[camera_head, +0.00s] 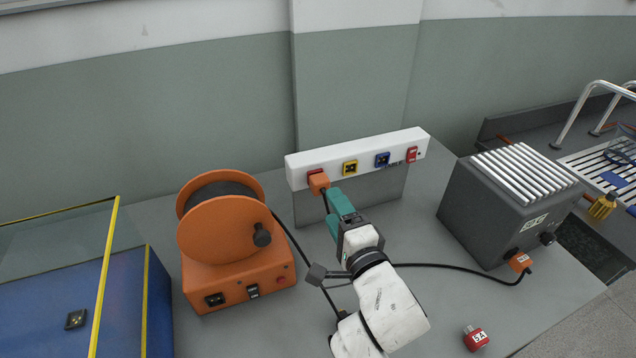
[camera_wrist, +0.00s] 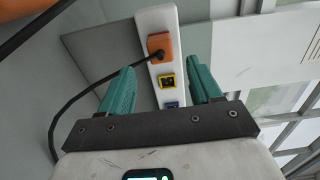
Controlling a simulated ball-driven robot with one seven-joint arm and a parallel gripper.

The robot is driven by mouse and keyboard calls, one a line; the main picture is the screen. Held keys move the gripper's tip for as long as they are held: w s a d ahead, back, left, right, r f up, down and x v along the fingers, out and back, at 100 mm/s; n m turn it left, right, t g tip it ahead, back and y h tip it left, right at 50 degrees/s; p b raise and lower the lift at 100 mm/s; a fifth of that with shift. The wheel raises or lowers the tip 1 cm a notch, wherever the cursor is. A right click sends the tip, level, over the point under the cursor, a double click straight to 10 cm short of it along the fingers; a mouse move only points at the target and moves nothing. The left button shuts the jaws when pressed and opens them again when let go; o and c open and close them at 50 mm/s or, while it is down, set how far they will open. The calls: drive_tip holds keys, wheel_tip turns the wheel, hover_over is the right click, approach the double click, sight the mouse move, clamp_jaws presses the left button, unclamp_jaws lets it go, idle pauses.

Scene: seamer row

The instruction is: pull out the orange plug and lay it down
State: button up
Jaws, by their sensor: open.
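The orange plug (camera_head: 319,182) sits in the leftmost, red-framed socket of a white power strip (camera_head: 365,155). It also shows in the wrist view (camera_wrist: 160,43), with a black cable (camera_wrist: 98,88) curving away left. My gripper (camera_head: 336,205) is open and empty, just in front of and below the plug. In the wrist view, its teal fingers (camera_wrist: 162,72) are spread wide, and the plug appears beyond their tips, between their lines. The fingers look apart from the plug. A second orange plug (camera_head: 520,262) is on a dark grey box.
The strip also has yellow (camera_head: 350,167), blue (camera_head: 382,160) and red parts. An orange cable reel (camera_head: 225,245) stands left; the grey box (camera_head: 500,210) stands right. A red block (camera_head: 476,338) lies near the front. Cables cross the grey tabletop (camera_head: 430,235), which has bare room right of my arm.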

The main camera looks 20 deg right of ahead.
sight(323, 190)
drive_tip(key=w, duration=0.6)
drive_tip(key=shift+w, duration=0.2)
drive_tip(key=shift+w+b, duration=0.4)
drive_tip(key=shift+w, duration=0.55)
drive_tip(key=shift+b, duration=0.65)
idle(0.4)
clamp_jaws()
idle(0.5)
drive_tip(key=shift+s, duration=0.1)
drive_tip(key=shift+s+b, duration=0.5)
drive_tip(key=shift+s, duration=2.4)
